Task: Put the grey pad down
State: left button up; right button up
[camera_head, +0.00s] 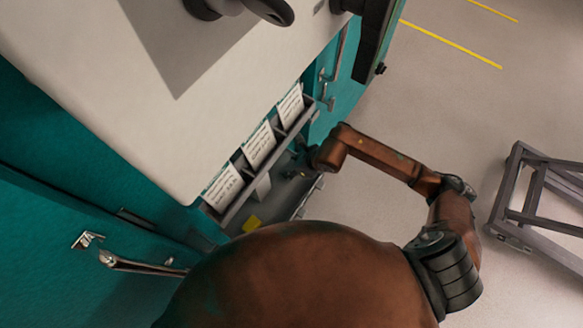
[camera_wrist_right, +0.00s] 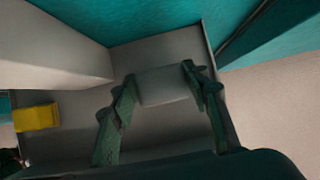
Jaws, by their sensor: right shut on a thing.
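My right arm reaches from the right in the head view, its gripper (camera_head: 298,172) low over an open grey tray (camera_head: 287,193) in the teal cabinet. In the wrist view, the two green fingers of the right gripper (camera_wrist_right: 160,97) are shut on a pale grey pad (camera_wrist_right: 163,86). The pad sits between the fingertips over the tray floor (camera_wrist_right: 75,135); I cannot tell whether it touches the floor. I cannot make the pad out with certainty in the head view. My left gripper is not in view.
A yellow block (camera_head: 253,223) lies in the tray, left of the gripper in the wrist view (camera_wrist_right: 36,117). Printed white cards (camera_head: 260,145) stand along a rail above the tray. A grey metal frame (camera_head: 535,200) stands on the floor at right. Floor beside the cabinet is clear.

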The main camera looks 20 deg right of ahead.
notch_tip(320, 180, down, 3)
jog(key=shift+w+d+r, duration=0.1)
jog(key=shift+w, duration=0.05)
jog(key=shift+f, duration=0.25)
jog(key=shift+c, duration=0.4)
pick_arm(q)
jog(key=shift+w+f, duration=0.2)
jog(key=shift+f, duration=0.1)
pick_arm(e)
jog(key=o, duration=1.1)
jog(key=shift+f+b, duration=0.3)
jog(key=shift+b, duration=0.35)
pick_arm(q)
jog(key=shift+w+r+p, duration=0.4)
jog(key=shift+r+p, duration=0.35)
jog(key=shift+p, duration=0.5)
pick_arm(e)
jog(key=v, duration=0.8)
jog(key=shift+d, duration=0.2)
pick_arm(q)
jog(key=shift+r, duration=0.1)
pick_arm(e)
jog(key=shift+r, duration=0.1)
